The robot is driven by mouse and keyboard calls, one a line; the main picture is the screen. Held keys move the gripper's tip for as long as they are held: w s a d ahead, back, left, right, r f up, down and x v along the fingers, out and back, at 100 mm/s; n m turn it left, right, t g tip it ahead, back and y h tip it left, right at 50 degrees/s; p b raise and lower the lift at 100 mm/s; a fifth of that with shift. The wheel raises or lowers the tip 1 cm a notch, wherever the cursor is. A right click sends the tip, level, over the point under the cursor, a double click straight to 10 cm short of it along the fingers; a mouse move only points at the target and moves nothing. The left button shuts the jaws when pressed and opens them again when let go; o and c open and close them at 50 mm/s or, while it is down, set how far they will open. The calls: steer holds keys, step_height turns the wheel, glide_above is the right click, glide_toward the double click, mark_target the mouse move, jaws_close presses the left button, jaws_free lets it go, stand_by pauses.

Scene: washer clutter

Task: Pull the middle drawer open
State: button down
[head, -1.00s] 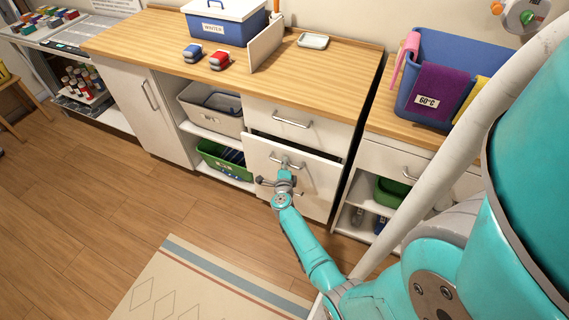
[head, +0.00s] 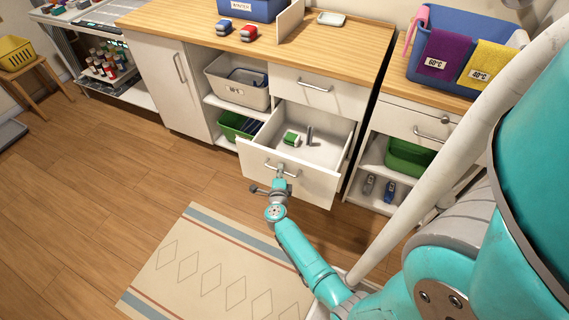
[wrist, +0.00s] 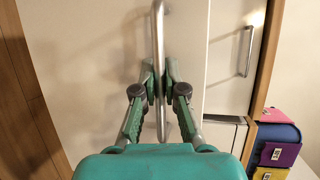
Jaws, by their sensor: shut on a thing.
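The middle drawer (head: 304,184) stands well out from the white cabinet in the head view. Its inside shows a green and white item (head: 291,139) and a small grey upright item (head: 310,136). My gripper (head: 281,177) is at the drawer's front, shut on its metal bar handle (head: 294,172). In the wrist view, the two fingers of my gripper (wrist: 159,82) close on the handle (wrist: 159,40) from both sides. The fingertips partly hide the handle's middle.
The top drawer (head: 318,90) above is shut. A grey bin (head: 236,93) and a green bin (head: 228,131) sit on shelves to the left. A patterned rug (head: 215,265) lies on the floor in front. An open shelf unit with a green bin (head: 407,160) stands at the right.

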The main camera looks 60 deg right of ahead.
steer(key=shift+s+a, duration=0.15)
steer(key=shift+a, duration=1.15)
steer(key=shift+s+a, duration=0.1)
steer(key=shift+a, duration=1.15)
steer(key=c, duration=1.2)
jaws_free()
steer(key=v, duration=1.2)
